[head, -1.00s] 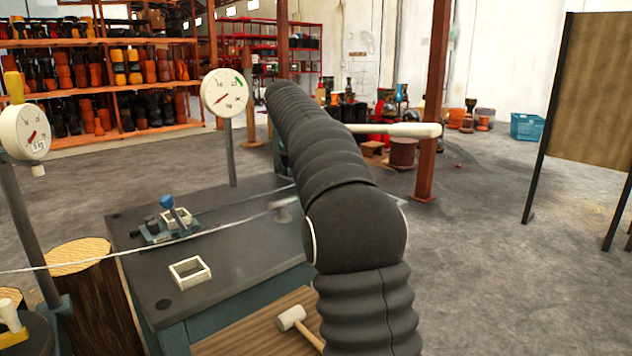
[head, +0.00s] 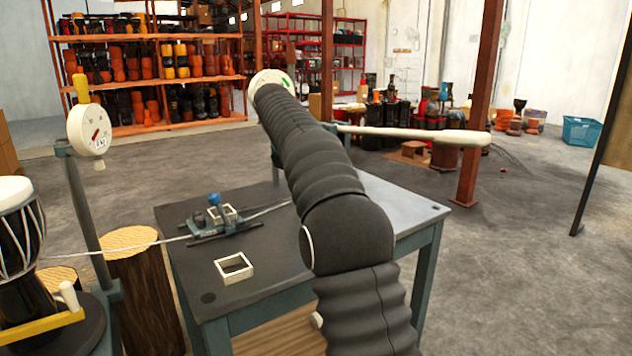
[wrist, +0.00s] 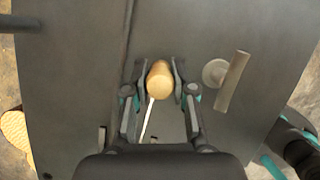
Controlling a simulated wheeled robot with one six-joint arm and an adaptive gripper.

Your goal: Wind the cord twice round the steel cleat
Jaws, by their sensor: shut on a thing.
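In the wrist view my gripper (wrist: 160,70) is shut on a pale wooden handle (wrist: 159,82), seen nearly end on above the dark bench top. A white strip of cord (wrist: 149,120) runs down from the handle. The grey steel cleat (wrist: 232,82) stands on the bench right of my gripper, apart from it, with no cord visible round it. In the head view the white cord (head: 150,243) comes from the left, passes the clamp device (head: 215,220) and goes behind my arm. My arm hides the gripper and the cleat there.
The bench (head: 185,275) carries a small white square frame (head: 234,267). A dial gauge (head: 90,130) on a post, a log stump (head: 140,290) and a goblet drum (head: 20,240) stand left. A pale stick (head: 420,134) juts right from behind my arm. Open floor lies right.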

